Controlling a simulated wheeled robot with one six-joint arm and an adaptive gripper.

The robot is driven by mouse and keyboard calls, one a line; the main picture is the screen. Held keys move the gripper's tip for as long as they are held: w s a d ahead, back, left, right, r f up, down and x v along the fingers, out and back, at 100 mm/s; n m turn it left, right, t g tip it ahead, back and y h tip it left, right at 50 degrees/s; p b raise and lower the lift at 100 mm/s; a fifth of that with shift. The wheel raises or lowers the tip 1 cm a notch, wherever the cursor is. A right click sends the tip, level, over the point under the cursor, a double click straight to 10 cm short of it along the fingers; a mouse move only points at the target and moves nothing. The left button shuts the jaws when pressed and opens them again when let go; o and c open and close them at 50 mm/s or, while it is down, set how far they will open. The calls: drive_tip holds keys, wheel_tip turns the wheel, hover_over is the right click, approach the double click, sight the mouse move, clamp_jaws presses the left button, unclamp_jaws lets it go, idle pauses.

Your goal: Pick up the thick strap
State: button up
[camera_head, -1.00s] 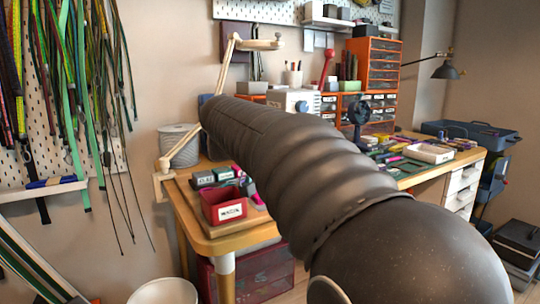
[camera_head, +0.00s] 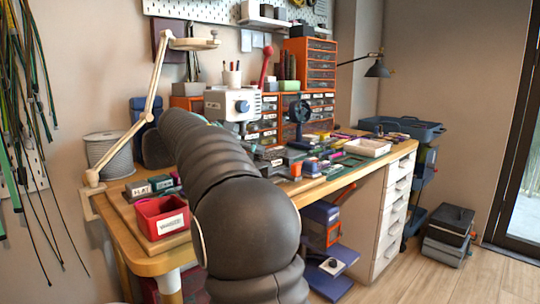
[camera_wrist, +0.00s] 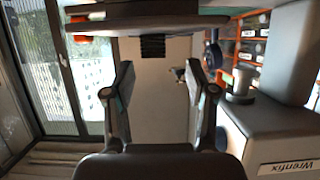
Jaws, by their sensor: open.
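I cannot single out the thick strap in either view. Several cords and straps (camera_head: 22,80) in green, yellow and black hang on the wall at the left edge of the head view, partly cut off. In the wrist view, my gripper (camera_wrist: 159,68) is open, its two dark fingers apart with nothing held between them. A short black ribbed piece (camera_wrist: 152,46) shows beyond the fingertips; I cannot tell what it is. In the head view my arm reaches over the workbench and hides part of it, and the gripper cannot be made out there.
The wooden workbench (camera_head: 150,262) carries a red bin (camera_head: 162,217), a white device (camera_head: 232,105), a black fan (camera_head: 299,112) and a white tray (camera_head: 368,147). A cord spool (camera_head: 108,155) and a jointed lamp arm stand at its left. Open floor (camera_head: 440,285) lies at the right.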

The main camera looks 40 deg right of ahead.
sight(270, 153)
drive_tip(key=shift+s+x, duration=0.15)
drive_tip(key=shift+x, duration=1.25)
drive_tip(key=shift+s+x, duration=0.2)
drive_tip(key=shift+x, duration=1.25)
drive_tip(key=shift+c, duration=0.2)
clamp_jaws()
